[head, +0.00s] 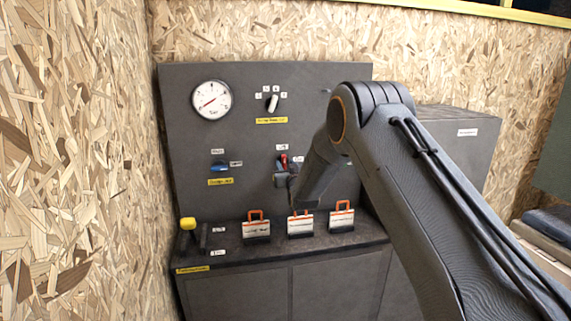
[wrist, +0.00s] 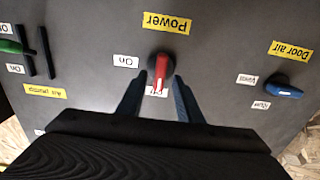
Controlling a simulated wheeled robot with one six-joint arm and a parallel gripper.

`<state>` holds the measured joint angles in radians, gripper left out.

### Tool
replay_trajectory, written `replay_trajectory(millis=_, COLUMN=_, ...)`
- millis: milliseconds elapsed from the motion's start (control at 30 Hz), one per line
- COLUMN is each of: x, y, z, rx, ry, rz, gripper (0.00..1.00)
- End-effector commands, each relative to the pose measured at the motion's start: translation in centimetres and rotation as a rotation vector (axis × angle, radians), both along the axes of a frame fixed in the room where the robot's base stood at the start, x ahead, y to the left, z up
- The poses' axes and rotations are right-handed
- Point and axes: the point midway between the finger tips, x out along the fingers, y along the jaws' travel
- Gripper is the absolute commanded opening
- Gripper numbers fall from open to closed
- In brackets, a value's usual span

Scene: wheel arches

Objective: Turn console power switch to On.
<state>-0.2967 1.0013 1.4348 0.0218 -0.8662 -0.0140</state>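The power switch is a red rotary handle on the console's upright panel, at middle height (head: 284,160). In the wrist view, which is upside down, the red handle (wrist: 161,70) sits under a yellow Power label (wrist: 167,22). It points down at a partly hidden white label, likely Off. The On label (wrist: 125,61) is to its left there, and to its right in the head view (head: 298,159). My gripper (wrist: 160,80) is open, with one finger on each side of the handle. Gaps show between fingers and handle.
A blue Door air knob (wrist: 284,88) is close by; it also shows left of the switch in the head view (head: 220,167). A gauge (head: 211,99) and black knob (head: 272,103) are above. Orange-handled tags (head: 256,229) and a yellow-topped lever (head: 187,225) stand on the ledge.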

Motion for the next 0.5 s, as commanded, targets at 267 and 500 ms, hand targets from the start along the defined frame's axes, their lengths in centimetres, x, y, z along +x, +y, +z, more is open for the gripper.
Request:
replay_trajectory(millis=267, x=1.17, y=0.31, z=-0.05, rx=0.000, ry=0.001, rz=0.000, gripper=0.33)
replay_trajectory(millis=500, x=1.18, y=0.32, z=-0.04, rx=0.000, ry=0.001, rz=0.000, gripper=0.28)
